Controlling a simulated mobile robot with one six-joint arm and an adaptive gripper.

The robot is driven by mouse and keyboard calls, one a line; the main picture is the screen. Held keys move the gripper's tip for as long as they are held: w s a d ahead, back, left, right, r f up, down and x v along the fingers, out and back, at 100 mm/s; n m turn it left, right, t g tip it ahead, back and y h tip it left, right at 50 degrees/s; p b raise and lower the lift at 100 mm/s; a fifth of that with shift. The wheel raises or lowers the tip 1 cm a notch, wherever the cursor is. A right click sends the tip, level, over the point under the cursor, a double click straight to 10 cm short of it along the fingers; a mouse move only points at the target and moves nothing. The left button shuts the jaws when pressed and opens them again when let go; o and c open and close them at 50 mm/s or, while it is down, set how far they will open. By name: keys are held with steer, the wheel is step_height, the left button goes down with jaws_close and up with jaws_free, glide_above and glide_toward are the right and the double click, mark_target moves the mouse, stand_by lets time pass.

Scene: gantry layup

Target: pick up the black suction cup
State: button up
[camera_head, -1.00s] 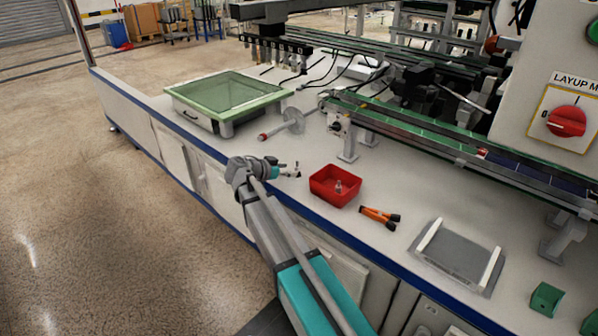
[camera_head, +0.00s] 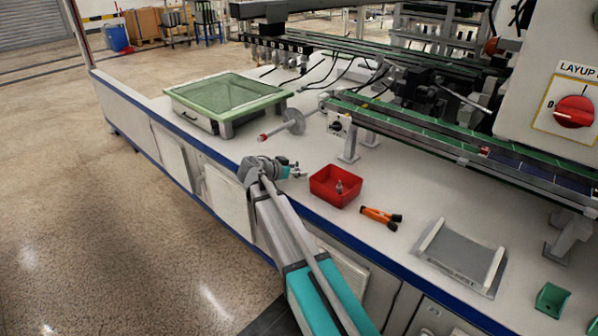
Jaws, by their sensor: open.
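My gripper (camera_head: 299,171) is small in view, just above or over the front part of the white worktop, left of a red tray (camera_head: 322,196). Its jaws are open and I see nothing between them. A small upright greyish item (camera_head: 339,186) stands in the red tray. It is too small to tell whether it is the black suction cup. I cannot make out a black suction cup for certain anywhere else on the worktop.
Orange-and-black pliers-like tools (camera_head: 380,217) lie right of the tray. A grey plate with white rails (camera_head: 460,258) and a green block (camera_head: 552,299) lie further right. The conveyor rail (camera_head: 450,145) runs across the back.

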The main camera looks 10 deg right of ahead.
jaws_close()
steer(key=shift+r, duration=0.2)
stand_by(0.3)
step_height(320, 180, up, 2)
steer(key=p, duration=0.2)
steer(key=shift+r+p, duration=0.1)
steer(key=shift+p, duration=0.2)
steer(key=s+a+r+p, duration=0.2)
steer(key=s+r+p, duration=0.8)
steer(key=s, duration=0.3)
steer(key=shift+s+a+r, duration=0.15)
steer(key=shift+s+r, duration=0.1)
steer(key=shift+s, duration=0.15)
steer(key=shift+s, duration=0.15)
